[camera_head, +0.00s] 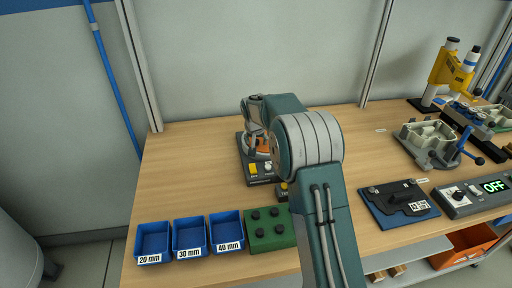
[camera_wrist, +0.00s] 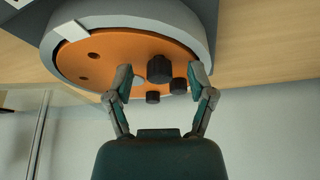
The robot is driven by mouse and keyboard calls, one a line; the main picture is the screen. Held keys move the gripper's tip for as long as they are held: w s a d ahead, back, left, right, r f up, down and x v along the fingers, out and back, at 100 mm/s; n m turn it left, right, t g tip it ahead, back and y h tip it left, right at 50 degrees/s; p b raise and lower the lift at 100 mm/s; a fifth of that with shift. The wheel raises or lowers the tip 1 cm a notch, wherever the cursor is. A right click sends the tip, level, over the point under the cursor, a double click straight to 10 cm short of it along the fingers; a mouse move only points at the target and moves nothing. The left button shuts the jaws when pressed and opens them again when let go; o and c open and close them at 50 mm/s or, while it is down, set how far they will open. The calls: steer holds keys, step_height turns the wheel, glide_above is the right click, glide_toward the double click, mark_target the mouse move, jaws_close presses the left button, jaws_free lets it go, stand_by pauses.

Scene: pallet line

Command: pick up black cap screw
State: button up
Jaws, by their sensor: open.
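In the wrist view, several black cap screws stand out from an orange round plate (camera_wrist: 110,55) set in a grey ring. The largest-looking black cap screw (camera_wrist: 160,68) lies between the fingers in the picture, with a smaller one (camera_wrist: 178,86) to its right and another (camera_wrist: 152,97) below. My gripper (camera_wrist: 162,76) is open, one finger on each side of these screws. I cannot tell whether a finger touches one. In the head view, part of the orange plate (camera_head: 263,153) shows beside my arm, which hides the screws there.
Blue bins labelled 20 mm (camera_head: 152,243), 30 mm (camera_head: 190,238) and 40 mm (camera_head: 226,232) stand at the bench's front left. A green block (camera_head: 268,241) with several black knobs or screw heads is beside them. A black plate (camera_head: 398,200) and an OFF display box (camera_head: 478,193) are at right.

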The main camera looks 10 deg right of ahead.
steer(key=c, duration=0.9)
steer(key=shift+c, duration=0.2)
steer(key=shift+r, duration=0.4)
step_height(320, 180, up, 2)
steer(key=shift+r, duration=0.2)
steer(key=s+d+r, duration=0.1)
steer(key=s+r, duration=0.8)
steer(key=s, duration=0.5)
steer(key=shift+r, duration=0.4)
